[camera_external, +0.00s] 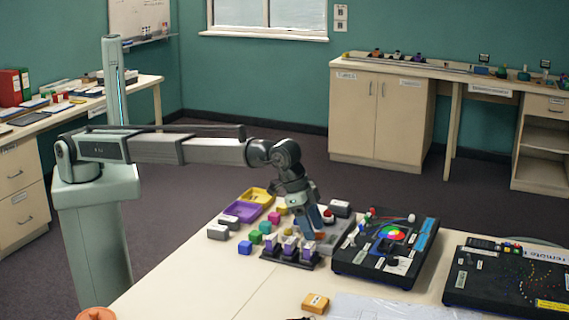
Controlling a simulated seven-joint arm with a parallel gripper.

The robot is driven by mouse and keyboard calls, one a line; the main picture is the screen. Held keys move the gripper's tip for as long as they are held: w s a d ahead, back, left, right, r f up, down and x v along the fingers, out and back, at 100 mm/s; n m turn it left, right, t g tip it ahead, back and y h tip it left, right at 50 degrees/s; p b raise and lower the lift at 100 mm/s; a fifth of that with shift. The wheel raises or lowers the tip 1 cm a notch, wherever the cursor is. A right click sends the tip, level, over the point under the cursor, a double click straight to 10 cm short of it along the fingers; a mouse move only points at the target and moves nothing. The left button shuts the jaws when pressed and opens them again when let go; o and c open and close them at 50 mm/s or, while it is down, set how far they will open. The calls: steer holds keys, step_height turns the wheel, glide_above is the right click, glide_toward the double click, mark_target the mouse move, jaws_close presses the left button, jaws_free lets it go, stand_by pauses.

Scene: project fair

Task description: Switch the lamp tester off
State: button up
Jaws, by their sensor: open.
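Which device is the lamp tester I cannot tell for sure. One candidate is a black board (350,262) with a bright red, green and blue disc (391,232), small knobs and labels, lying on the white table. No switch position can be made out at this size. My gripper (312,232) points down, just left of this board. It is above or behind a dark rack (291,259) with several purple and white blocks. Its fingers are open and small in view. Whether they touch anything is unclear, and the arm hides part of what lies behind.
A second black board (510,281) lies at the right edge. Yellow (257,196) and purple (243,211) trays and several coloured cubes lie left of the gripper. An orange block (315,303) is near the front. The table's front left (200,285) is clear.

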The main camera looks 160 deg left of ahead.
steer(key=shift+c, duration=0.2)
jaws_close()
steer(key=shift+w+a+r+g+h, duration=0.1)
steer(key=shift+w+a+g+h, duration=0.25)
steer(key=shift+g+h, duration=0.75)
steer(key=shift+o, duration=0.2)
jaws_free()
step_height(320, 180, up, 14)
steer(key=s+d, duration=0.1)
steer(key=shift+s+d, duration=0.2)
